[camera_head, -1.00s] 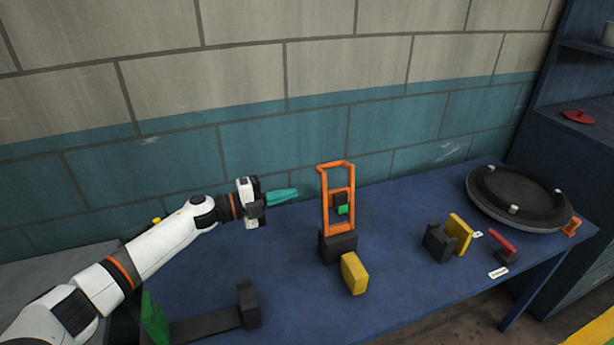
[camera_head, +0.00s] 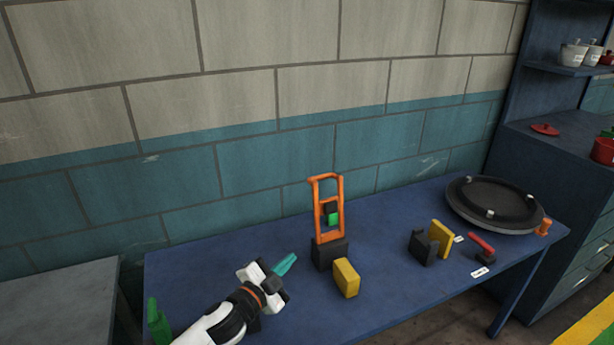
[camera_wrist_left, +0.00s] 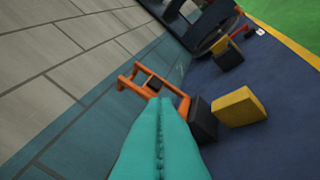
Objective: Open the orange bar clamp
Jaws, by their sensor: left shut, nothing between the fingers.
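The orange bar clamp (camera_head: 316,208) stands upright on a dark block (camera_head: 324,255) near the middle of the blue table, with a black and green piece (camera_head: 332,215) inside its frame. My left gripper (camera_head: 287,263) has teal fingers that are shut and empty, to the left of the clamp and lower in the head view, apart from it. In the left wrist view the shut teal fingers (camera_wrist_left: 160,140) point toward the orange clamp (camera_wrist_left: 128,82) and cover part of its lower end. My right gripper is in neither view.
A yellow block (camera_head: 346,278) stands just in front of the clamp's dark base. To the right are a dark bracket with a yellow plate (camera_head: 441,237), a red-handled piece (camera_head: 481,243) and a round black drum (camera_head: 492,204). A tiled wall rises behind the table.

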